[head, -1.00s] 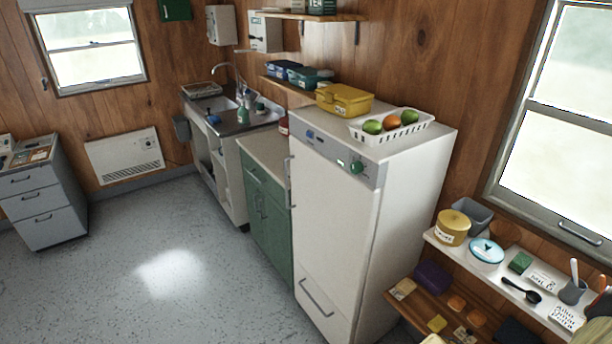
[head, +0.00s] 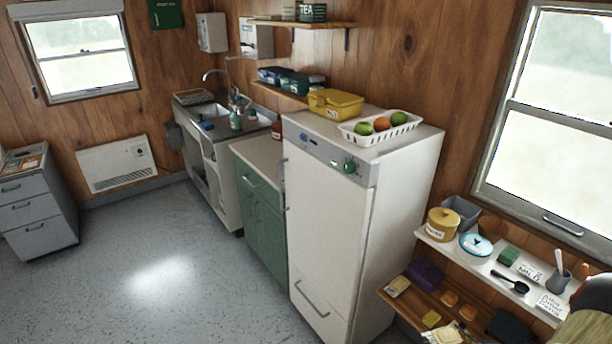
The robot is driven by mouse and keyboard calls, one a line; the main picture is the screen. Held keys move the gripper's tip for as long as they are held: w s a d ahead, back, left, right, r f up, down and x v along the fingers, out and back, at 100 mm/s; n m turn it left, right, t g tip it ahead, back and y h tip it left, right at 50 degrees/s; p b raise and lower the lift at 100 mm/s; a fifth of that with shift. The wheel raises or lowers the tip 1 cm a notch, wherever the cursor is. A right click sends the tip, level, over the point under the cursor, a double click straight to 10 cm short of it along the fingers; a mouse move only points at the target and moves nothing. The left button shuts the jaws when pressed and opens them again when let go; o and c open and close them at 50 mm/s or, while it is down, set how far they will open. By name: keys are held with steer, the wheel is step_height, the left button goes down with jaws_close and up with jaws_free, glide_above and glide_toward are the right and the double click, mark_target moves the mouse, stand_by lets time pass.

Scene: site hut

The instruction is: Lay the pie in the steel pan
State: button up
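I cannot make out a steel pan in the head view. No pie can be told for certain. My gripper is not in view.
A white fridge (head: 325,225) stands in the middle, with a yellow box (head: 337,103) and a fruit basket (head: 395,136) on top. The grey floor (head: 150,285) at left is clear.

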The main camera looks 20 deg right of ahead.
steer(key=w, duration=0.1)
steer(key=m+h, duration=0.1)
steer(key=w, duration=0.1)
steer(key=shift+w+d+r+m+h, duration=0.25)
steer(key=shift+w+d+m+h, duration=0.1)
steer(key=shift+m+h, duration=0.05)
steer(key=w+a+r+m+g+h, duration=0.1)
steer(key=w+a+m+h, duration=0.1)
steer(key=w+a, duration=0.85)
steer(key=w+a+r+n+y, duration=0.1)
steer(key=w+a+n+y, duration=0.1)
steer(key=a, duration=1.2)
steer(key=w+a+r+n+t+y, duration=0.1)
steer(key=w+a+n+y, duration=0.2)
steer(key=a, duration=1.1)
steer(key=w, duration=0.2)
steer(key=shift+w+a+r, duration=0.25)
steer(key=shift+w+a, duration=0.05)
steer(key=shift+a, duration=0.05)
